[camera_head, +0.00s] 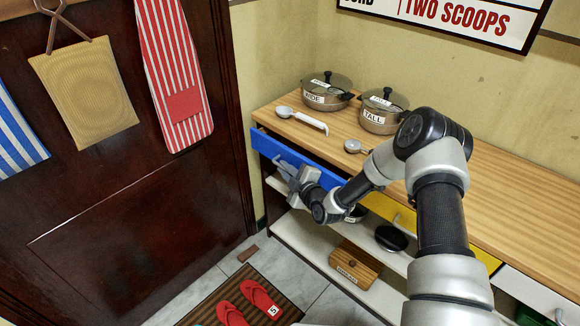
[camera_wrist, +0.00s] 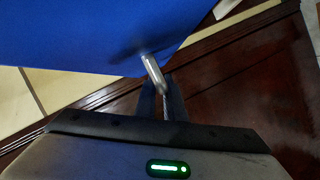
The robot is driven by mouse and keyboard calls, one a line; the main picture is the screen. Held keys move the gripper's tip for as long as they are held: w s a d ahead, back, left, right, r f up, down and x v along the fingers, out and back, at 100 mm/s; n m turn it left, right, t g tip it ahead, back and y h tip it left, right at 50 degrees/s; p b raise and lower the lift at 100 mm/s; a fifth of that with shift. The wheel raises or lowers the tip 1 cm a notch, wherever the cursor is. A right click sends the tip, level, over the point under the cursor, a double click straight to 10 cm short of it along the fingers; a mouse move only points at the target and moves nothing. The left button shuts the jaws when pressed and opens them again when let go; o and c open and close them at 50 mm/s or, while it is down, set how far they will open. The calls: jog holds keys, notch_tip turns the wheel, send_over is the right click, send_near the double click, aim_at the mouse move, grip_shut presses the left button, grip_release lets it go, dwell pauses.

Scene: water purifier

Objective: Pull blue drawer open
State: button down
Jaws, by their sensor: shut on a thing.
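The blue drawer (camera_head: 290,158) is at the left end of the wooden counter in the head view. Its front stands out a little from the counter at the left end. In the wrist view its blue front (camera_wrist: 80,35) fills the upper left. A metal handle (camera_wrist: 153,72) sticks out from it. My gripper (camera_head: 288,178) is at the drawer front in the head view. In the wrist view my gripper (camera_wrist: 165,100) is shut on the handle. The inside of the drawer is hidden.
A yellow drawer (camera_head: 385,205) is to the right. Two labelled pots (camera_head: 327,90) (camera_head: 383,110) and ladles (camera_head: 300,119) stand on the counter. A lower shelf (camera_head: 305,240) holds a wooden box (camera_head: 350,268). Red slippers (camera_head: 260,298) lie on a mat. A dark door (camera_head: 130,190) is at left.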

jog(key=s+a+b, duration=0.1)
jog(key=s+a, duration=1.2)
jog(key=s, duration=0.4)
jog(key=shift+s+a+b, duration=0.3)
jog(key=shift+b, duration=0.05)
jog(key=c, duration=2.1)
grip_release()
jog(key=p+v, duration=0.2)
jog(key=v, duration=1.5)
jog(key=shift+s+d, duration=0.15)
